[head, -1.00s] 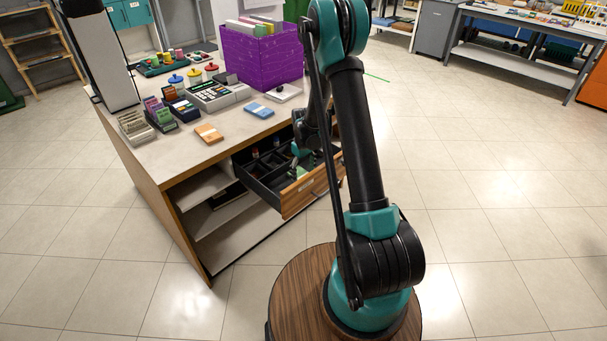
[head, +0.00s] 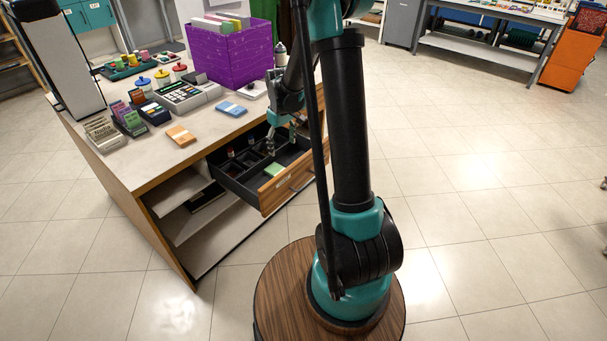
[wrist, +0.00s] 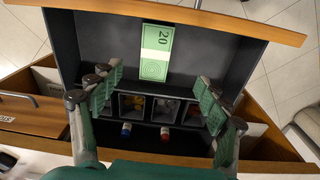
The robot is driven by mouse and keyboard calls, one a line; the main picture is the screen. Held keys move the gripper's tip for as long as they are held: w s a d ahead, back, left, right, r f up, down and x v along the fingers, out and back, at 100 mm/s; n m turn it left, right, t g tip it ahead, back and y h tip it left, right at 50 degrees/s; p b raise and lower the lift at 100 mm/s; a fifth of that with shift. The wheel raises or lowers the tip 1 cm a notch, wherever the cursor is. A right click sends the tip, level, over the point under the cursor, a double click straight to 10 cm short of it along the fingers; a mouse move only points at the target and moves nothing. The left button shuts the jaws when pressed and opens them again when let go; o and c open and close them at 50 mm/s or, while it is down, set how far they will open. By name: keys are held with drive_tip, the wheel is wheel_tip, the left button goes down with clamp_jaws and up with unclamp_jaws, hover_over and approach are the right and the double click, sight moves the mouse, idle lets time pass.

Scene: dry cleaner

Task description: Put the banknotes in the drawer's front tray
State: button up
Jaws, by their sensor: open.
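The green banknotes (wrist: 156,50), a bundle with a pale band and the number 20, lie in the drawer's front tray (wrist: 100,40), by the drawer front (wrist: 225,22). In the head view the banknotes (head: 275,170) show as a small green patch inside the open drawer (head: 236,184). My gripper (wrist: 158,98) is open and empty, its green-padded fingers spread over the small compartments behind the front tray and apart from the banknotes. In the head view my gripper (head: 281,138) is above the drawer's rear part, partly hidden by my arm.
Small compartments (wrist: 133,105) hold coin-like things; red-capped and blue-capped items lie behind them. On the counter (head: 150,158) are an orange bundle (head: 181,136), a blue bundle (head: 232,108), a card machine (head: 187,95) and a purple box (head: 228,55). Open floor lies right of the drawer.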

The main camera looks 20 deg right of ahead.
drive_tip(key=s+d+r+m+t, duration=0.1)
drive_tip(key=s+d+m, duration=0.1)
drive_tip(key=s, duration=1.1)
drive_tip(key=s+d+r+m+t, duration=0.2)
drive_tip(key=s+m, duration=0.2)
drive_tip(key=s, duration=0.9)
drive_tip(key=shift+s+r+t, duration=0.25)
drive_tip(key=shift+t, duration=0.05)
drive_tip(key=shift+d, duration=0.1)
drive_tip(key=shift+c, duration=0.6)
